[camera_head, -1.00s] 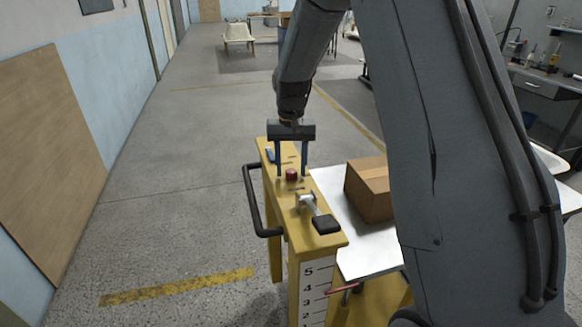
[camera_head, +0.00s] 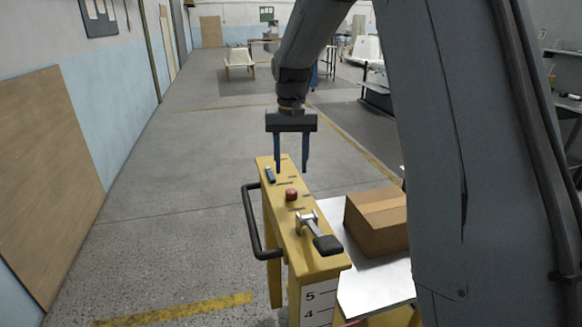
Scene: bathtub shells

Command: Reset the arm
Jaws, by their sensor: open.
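My gripper (camera_head: 291,168) points down with its two dark fingers apart, and nothing is between them. It hangs over the far part of a narrow yellow stand (camera_head: 284,215). On the stand's top, a red round knob (camera_head: 291,195) sits just nearer to me than the fingers. A small blue item (camera_head: 270,174) lies at the far left of the top. A metal lever with a black pad (camera_head: 327,245) sits at the near end. My arm covers much of the right side.
A cardboard box (camera_head: 376,222) rests on a white surface (camera_head: 374,287) right of the stand. A black handle (camera_head: 253,222) sticks out on the stand's left. Open floor lies to the left and beyond. A pale chair (camera_head: 240,60) stands far back.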

